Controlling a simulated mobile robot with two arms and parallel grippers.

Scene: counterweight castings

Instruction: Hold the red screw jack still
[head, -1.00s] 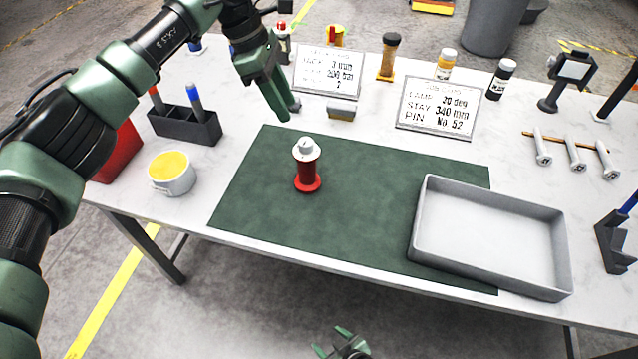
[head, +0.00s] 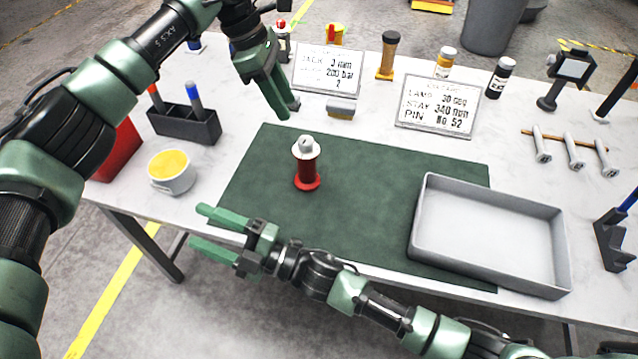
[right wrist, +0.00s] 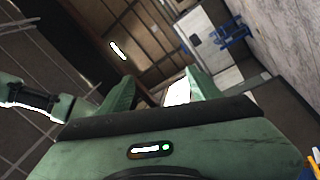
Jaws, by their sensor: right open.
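The red screw jack (head: 307,171), with a white top, stands upright on the green mat (head: 370,195). My left gripper (head: 290,110) hangs above the back edge of the mat, up and left of the jack and apart from it. Its fingers are seen edge-on, so I cannot tell whether they are parted. My right gripper (head: 198,227) is open and empty at the mat's front left corner, pointing left and clear of the jack. In the right wrist view, its two fingers (right wrist: 160,88) are parted with nothing between them; the jack does not show there.
A grey tray (head: 565,250) covers the mat's right end. A yellow-filled cup (head: 172,184) and a dark pen holder (head: 185,126) stand at the left. The mat around the jack is clear.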

